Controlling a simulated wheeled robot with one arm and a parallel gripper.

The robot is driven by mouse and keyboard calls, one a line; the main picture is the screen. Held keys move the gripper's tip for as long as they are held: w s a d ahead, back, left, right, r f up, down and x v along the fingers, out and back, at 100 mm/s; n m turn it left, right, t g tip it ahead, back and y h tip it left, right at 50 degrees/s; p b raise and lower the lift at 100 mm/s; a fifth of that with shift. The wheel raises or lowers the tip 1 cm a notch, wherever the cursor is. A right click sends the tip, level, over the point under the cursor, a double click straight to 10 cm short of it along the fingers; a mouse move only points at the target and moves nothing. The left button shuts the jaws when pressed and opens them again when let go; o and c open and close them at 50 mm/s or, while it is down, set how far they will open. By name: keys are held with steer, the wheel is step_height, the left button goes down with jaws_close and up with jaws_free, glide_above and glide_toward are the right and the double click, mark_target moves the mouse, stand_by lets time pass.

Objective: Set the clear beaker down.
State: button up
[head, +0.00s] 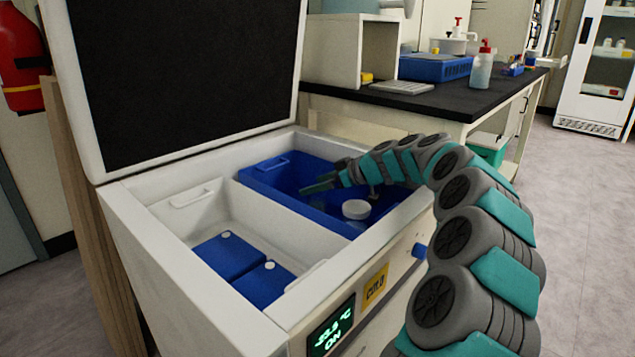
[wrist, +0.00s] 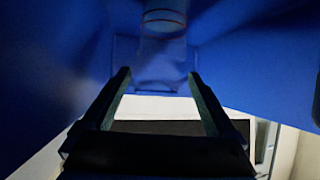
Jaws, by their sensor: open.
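A round, pale-topped vessel (head: 355,210), which looks like the clear beaker, is inside the blue bin (head: 275,163) in the right half of the open chest. In the wrist view a see-through beaker (wrist: 163,22) shows at the top edge, partly cut off, against the blue bin wall. My gripper (head: 318,185) reaches into the bin from the right and is to the left of the vessel in the head view. In the wrist view its two fingers (wrist: 158,78) are spread, with nothing between them, and the beaker is beyond the tips.
The chest's white rim (head: 140,215) surrounds the bin, and its lid (head: 185,75) stands open behind. A white bin (head: 205,200) on the left holds blue blocks (head: 228,257). A black-topped bench (head: 440,97) with a wash bottle (head: 482,68) stands behind. Floor is clear at right.

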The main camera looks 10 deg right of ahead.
steer(key=v, duration=1.2)
stand_by(0.9)
